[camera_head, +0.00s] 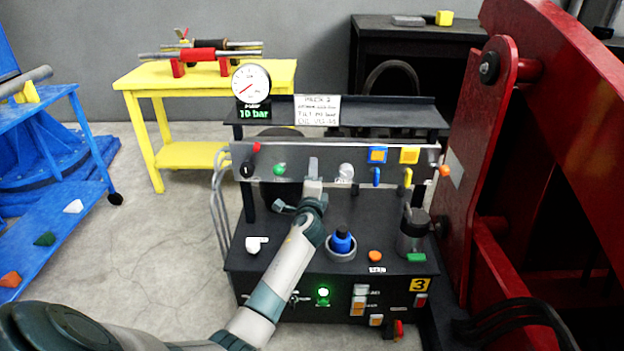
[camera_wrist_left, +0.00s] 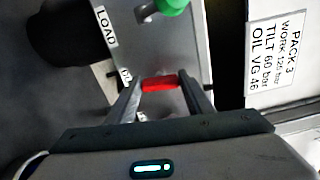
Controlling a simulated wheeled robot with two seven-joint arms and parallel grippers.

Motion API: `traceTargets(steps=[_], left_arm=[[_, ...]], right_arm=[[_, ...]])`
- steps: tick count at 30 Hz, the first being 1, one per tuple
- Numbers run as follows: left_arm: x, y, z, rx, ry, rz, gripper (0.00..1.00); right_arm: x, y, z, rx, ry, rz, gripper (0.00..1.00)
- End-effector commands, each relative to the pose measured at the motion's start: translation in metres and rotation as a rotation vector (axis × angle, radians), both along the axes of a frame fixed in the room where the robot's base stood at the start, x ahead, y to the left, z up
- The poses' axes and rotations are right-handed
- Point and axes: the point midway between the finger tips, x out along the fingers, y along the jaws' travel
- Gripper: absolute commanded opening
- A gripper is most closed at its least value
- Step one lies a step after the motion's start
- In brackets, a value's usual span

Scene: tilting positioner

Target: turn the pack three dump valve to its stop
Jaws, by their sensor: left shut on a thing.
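My left gripper (camera_head: 313,168) is at the middle of the grey control panel (camera_head: 325,173), just right of the green knob (camera_head: 279,169). In the left wrist view the fingers (camera_wrist_left: 160,88) are shut around a small red handle (camera_wrist_left: 159,83), one finger on each side. It stands beside a partly hidden label starting like "DU" (camera_wrist_left: 125,75), so it appears to be the dump valve handle. In the head view the handle is hidden behind my gripper. A round gauge (camera_head: 251,84) above the panel has a green display reading 10 bar. My right gripper is not in view.
A white placard (camera_head: 317,110) reading PACK 3 stands above the panel. Blue and yellow fittings (camera_head: 393,156) sit at its right. The black console below holds a blue-topped part (camera_head: 341,239) and a grey canister (camera_head: 413,230). A large red structure (camera_head: 500,150) stands close on the right.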

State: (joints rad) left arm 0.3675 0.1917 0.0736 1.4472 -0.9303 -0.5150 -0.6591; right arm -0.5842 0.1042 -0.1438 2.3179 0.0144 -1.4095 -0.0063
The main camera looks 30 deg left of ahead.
Motion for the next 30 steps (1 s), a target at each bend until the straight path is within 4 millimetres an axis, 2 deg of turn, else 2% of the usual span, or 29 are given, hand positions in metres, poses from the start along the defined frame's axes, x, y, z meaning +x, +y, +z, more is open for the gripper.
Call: traceTargets(steps=[9,22,23,25,30], left_arm=[[-0.0005,-0.0008,-0.0034,-0.104,-0.059,0.000,0.24],[-0.0004,-0.0008,-0.0030,-0.116,-0.065,0.000,0.24],[-0.0004,-0.0008,-0.0030,-0.116,-0.065,0.000,0.49],[-0.0004,-0.0007,-0.0030,-0.115,-0.066,0.000,0.66],[-0.0002,-0.0003,-0.0018,-0.114,-0.066,0.000,0.66]], right_arm=[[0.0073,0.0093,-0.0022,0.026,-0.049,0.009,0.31],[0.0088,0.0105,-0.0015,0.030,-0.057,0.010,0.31],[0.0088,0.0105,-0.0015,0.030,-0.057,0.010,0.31],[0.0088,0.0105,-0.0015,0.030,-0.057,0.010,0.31],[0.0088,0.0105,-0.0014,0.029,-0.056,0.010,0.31]])
